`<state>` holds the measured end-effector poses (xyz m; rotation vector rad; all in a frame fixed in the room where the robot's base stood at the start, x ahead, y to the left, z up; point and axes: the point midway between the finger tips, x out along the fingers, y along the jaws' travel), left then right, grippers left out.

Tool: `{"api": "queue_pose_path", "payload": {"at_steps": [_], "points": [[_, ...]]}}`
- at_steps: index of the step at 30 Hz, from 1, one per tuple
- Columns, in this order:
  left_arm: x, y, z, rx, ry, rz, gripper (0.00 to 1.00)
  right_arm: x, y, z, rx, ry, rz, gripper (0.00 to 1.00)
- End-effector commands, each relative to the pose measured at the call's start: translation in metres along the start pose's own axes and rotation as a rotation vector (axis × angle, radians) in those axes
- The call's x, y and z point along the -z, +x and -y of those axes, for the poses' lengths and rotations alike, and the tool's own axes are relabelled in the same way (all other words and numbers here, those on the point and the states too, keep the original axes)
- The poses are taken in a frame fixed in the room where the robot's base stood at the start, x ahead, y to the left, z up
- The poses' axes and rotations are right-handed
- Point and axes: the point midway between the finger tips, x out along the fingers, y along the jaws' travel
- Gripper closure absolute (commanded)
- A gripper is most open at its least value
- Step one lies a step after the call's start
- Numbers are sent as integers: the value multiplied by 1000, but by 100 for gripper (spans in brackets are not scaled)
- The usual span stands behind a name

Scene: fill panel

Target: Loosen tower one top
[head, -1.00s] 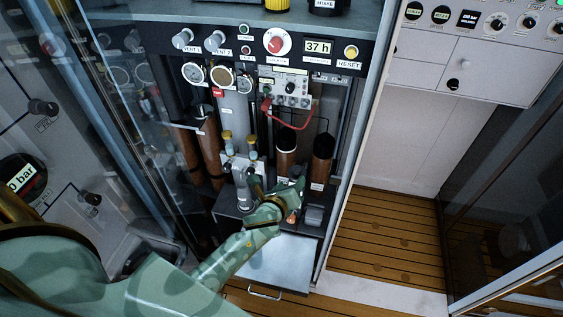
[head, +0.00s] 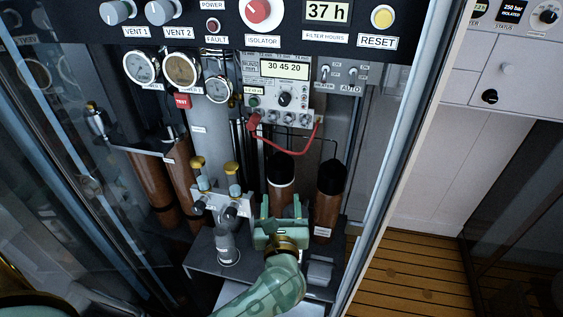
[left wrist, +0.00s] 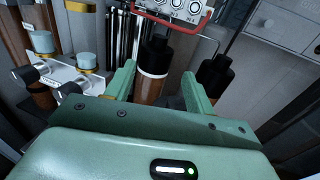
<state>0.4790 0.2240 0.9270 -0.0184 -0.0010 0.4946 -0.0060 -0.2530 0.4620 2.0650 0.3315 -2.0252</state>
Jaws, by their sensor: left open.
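A brown tower with a black top (head: 281,168) and a white ring stands in the middle of the cabinet. It also shows in the left wrist view (left wrist: 154,55), upright beyond my fingers. A second brown tower with a black top (head: 330,176) stands to its right and shows in the left wrist view (left wrist: 215,75). My left gripper (head: 281,208) is open, in front of and below the middle tower's top. In the left wrist view its fingers (left wrist: 158,74) point toward that tower with nothing gripped. The gripper hides the tower's lower part. I cannot read which tower is number one.
Left of my gripper is a metal block with two yellow-topped valves (head: 215,180). A red hose (head: 290,150) hangs from the analyser box (head: 275,85) above the towers. Brown cylinders (head: 150,190) stand at left. The cabinet's right post (head: 385,150) bounds the space.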

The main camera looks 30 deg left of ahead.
Motion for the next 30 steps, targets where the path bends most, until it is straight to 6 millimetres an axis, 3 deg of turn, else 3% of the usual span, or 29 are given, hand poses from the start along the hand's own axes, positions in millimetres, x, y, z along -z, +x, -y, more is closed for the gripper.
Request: {"api": "queue_pose_path", "payload": {"at_steps": [12,18,24,30], "points": [[-1,100,-1,-2,10,6,46,-4,12,1,3,0,9,64],[-1,137,0,0,11,6,46,-6,19,2,5,0,14,64],[-2,152,0,0,10,4,46,-6,21,2,5,0,16,64],[-2,153,0,0,10,4,46,-6,21,2,5,0,15,64]]}}
